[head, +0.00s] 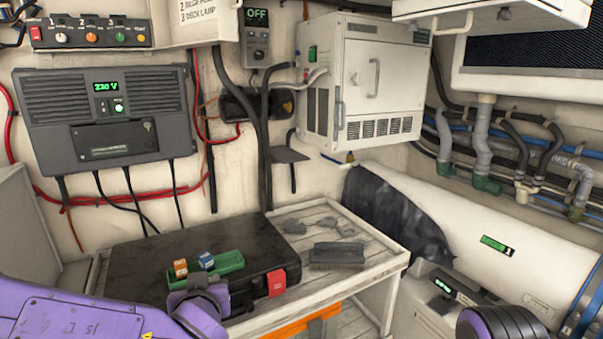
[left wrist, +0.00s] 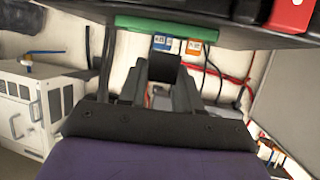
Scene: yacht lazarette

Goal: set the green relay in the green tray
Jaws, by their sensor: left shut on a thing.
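The green tray (head: 229,262) lies on a closed black case. An orange relay (head: 181,268) and a blue relay (head: 206,260) stand upright at the tray's left part. In the left wrist view the green tray (left wrist: 140,23) is near the top, with the blue relay (left wrist: 160,44) and orange relay (left wrist: 194,47) showing below it. My left gripper (head: 200,284) is at the tray's near side. Its fingers are shut on a dark block (left wrist: 165,67), mostly hidden in the head view. I see no green relay clearly.
The black case (head: 135,262) with a red latch (head: 277,282) sits on a slatted bench (head: 350,230). A dark brush (head: 337,255) and small metal pieces (head: 325,226) lie right of it. A grey charger (head: 105,115) with hanging cables is behind.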

